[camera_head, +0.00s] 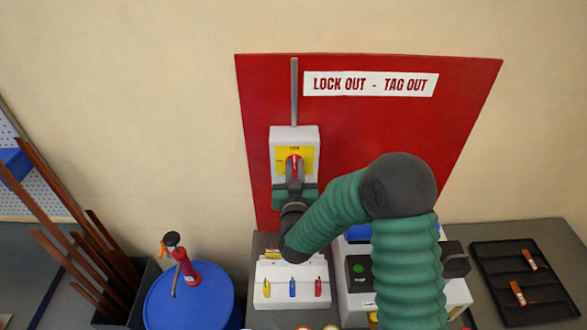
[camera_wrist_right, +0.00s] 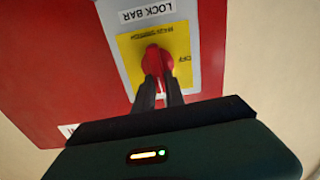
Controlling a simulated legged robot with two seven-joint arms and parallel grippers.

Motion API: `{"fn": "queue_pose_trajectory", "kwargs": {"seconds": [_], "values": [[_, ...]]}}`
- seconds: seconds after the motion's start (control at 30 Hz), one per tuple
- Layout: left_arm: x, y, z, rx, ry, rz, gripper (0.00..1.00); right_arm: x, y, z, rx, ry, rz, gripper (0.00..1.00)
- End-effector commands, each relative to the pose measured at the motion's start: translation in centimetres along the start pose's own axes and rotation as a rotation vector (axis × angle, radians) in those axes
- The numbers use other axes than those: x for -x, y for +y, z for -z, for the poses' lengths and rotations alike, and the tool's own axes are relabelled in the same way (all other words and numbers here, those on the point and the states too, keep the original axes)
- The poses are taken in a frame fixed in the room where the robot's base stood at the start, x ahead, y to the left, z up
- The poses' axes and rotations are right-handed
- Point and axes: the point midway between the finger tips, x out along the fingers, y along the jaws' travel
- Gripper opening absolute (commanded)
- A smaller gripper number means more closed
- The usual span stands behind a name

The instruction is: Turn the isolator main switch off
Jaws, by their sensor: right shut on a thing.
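The isolator main switch is a grey box (camera_head: 309,139) with a yellow plate (camera_head: 307,156) and a red knob (camera_head: 293,162), mounted on a red board. My right gripper (camera_head: 294,168) reaches up to the knob from below. In the right wrist view the two dark fingers of my right gripper (camera_wrist_right: 160,82) are shut on the red knob (camera_wrist_right: 154,58). The yellow plate (camera_wrist_right: 181,43) there shows the word OFF at the knob's right, and a LOCK BAR label (camera_wrist_right: 146,13) above. The fingers hide the knob's lower part. My left gripper is not in view.
The red board (camera_head: 400,130) carries a LOCK OUT - TAG OUT sign (camera_head: 370,84). Below are a white holder (camera_head: 275,272) with coloured padlocks, a box with a green button (camera_head: 359,268), and a black tray (camera_head: 535,292). A blue drum (camera_head: 212,302) stands left.

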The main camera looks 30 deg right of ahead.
Motion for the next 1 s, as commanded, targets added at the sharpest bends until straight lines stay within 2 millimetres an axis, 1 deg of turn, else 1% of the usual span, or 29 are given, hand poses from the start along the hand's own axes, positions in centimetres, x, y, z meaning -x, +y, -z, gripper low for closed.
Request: {"fn": "queue_pose_trajectory", "kwargs": {"seconds": [0.1,0.27,0.63,1.0], "values": [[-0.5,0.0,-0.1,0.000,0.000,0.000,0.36,0.1,-0.6,-0.2,0.048,-0.001,0.011,0.00],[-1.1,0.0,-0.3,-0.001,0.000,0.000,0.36,0.1,-0.7,-0.3,0.156,-0.001,0.008,0.00],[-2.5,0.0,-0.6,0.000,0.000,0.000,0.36,0.1,-1.3,-0.5,0.498,-0.001,0.011,0.00],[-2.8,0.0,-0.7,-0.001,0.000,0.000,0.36,0.1,-1.7,-0.8,0.851,0.000,0.012,0.00]]}}
